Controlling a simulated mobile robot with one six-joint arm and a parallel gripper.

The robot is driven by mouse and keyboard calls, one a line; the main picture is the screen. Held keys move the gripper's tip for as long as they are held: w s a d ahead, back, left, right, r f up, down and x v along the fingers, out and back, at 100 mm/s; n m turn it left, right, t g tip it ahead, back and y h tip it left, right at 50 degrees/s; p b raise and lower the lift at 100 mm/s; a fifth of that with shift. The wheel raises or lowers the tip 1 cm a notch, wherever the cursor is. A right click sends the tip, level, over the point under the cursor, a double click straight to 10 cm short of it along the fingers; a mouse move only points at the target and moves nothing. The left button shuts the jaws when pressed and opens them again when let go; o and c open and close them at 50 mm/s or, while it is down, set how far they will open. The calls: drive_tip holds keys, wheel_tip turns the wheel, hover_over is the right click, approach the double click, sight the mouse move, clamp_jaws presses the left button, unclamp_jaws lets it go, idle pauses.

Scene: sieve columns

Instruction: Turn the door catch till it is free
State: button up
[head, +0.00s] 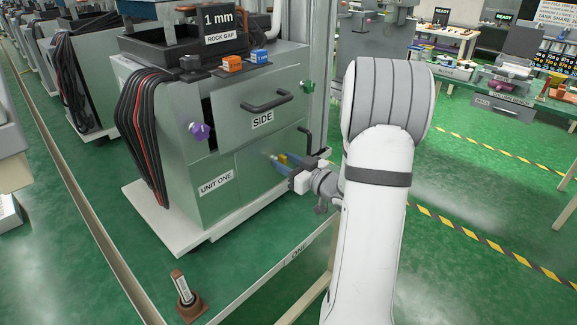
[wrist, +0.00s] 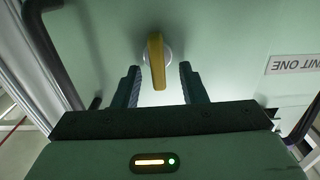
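The door catch (wrist: 157,62) is a yellow lever on a round pale mount. In the wrist view it points along my fingers, slightly tilted. It also shows as a small yellow spot in the head view (head: 283,158). My gripper (wrist: 158,76) is open, one dark finger on each side of the lever, with a gap on both sides. The door (wrist: 225,40) is a pale green panel, seemingly closed. In the head view my gripper (head: 284,165) is at the lower front of the unit, partly hidden by my own arm.
A dark bar handle (head: 307,146) stands right of the catch. Above are the SIDE panel's handle (head: 268,103), a purple knob (head: 200,131) and a green knob (head: 307,86). A small brown stand (head: 187,300) is on the floor. Green floor is open at right.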

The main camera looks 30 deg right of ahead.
drive_tip(key=shift+c, duration=0.6)
clamp_jaws()
drive_tip(key=shift+o, duration=0.6)
unclamp_jaws()
